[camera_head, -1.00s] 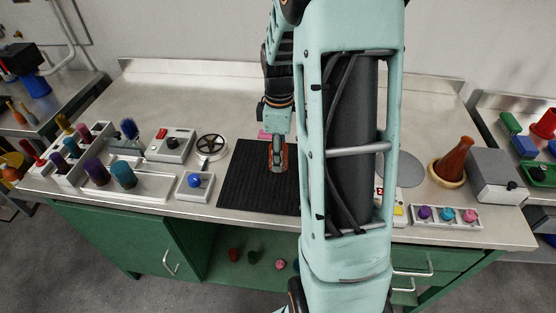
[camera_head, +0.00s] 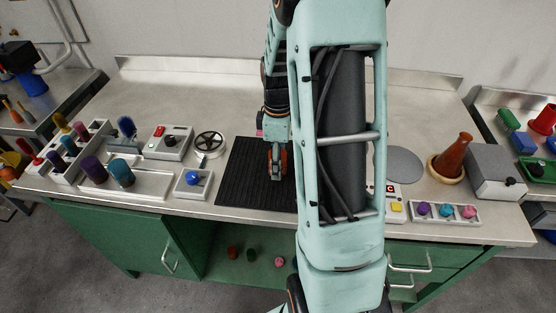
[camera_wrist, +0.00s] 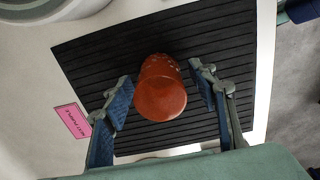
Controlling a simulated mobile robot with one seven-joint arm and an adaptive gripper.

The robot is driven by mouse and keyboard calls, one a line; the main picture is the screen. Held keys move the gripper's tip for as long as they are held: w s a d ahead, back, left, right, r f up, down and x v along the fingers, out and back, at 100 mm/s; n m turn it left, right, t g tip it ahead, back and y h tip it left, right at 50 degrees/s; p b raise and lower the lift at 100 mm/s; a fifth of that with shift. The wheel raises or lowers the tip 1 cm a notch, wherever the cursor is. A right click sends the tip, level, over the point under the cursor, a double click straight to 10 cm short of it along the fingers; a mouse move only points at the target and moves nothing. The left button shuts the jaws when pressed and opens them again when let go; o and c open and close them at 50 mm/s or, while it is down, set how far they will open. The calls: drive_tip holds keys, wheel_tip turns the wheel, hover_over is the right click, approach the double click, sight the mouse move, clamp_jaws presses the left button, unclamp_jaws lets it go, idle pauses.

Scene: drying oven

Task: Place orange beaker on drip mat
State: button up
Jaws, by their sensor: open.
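The orange beaker (camera_wrist: 161,90) stands on the black ribbed drip mat (camera_wrist: 90,60) in the wrist view, between the two fingers of my gripper (camera_wrist: 165,95). The fingers are spread, with a visible gap on each side of the beaker. In the head view my gripper (camera_head: 277,165) is over the drip mat (camera_head: 245,180), and a sliver of the orange beaker (camera_head: 284,162) shows beside its fingers. My arm hides the right part of the mat.
A pink label (camera_wrist: 72,121) lies beside the mat. A blue-button box (camera_head: 193,182) and a rack tray of colored vessels (camera_head: 125,185) stand to the left. A orange-brown flask (camera_head: 452,157) and a tray of small colored pieces (camera_head: 445,212) are to the right.

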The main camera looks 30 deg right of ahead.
wheel_tip(320, 180, up, 12)
drive_tip(key=shift+r+p, duration=0.2)
drive_tip(key=shift+p, duration=0.15)
idle(0.5)
